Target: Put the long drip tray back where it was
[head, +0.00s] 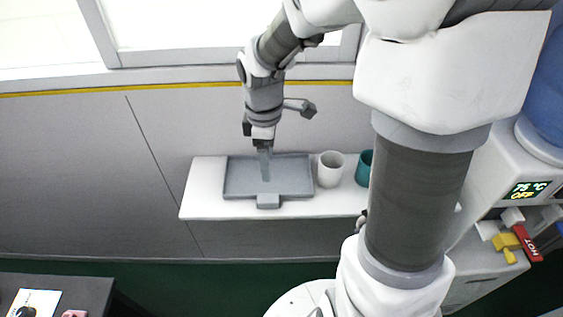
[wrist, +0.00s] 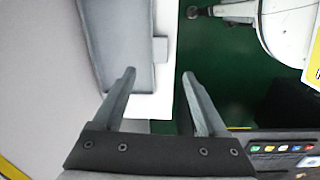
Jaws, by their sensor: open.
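The long drip tray (head: 240,178) is grey, rectangular and shallow, with a small tab on its front edge. It lies flat on a white wall shelf (head: 210,207), left of a white cup. In the head view my gripper (head: 265,176) hangs over the tray, its fingers pointing down. In the wrist view my gripper (wrist: 158,74) is open with nothing between its fingers. Part of the tray (wrist: 115,40) and its tab (wrist: 160,50) show beyond the left finger, near the shelf edge. I cannot tell the exact height of the fingers above the tray.
A white cup (head: 330,168) and a teal cup (head: 364,168) stand right of the tray. A dispenser (head: 490,180) with a red HOT tap is at the far right. A dark table (head: 85,290) is at lower left. Green floor lies below the shelf.

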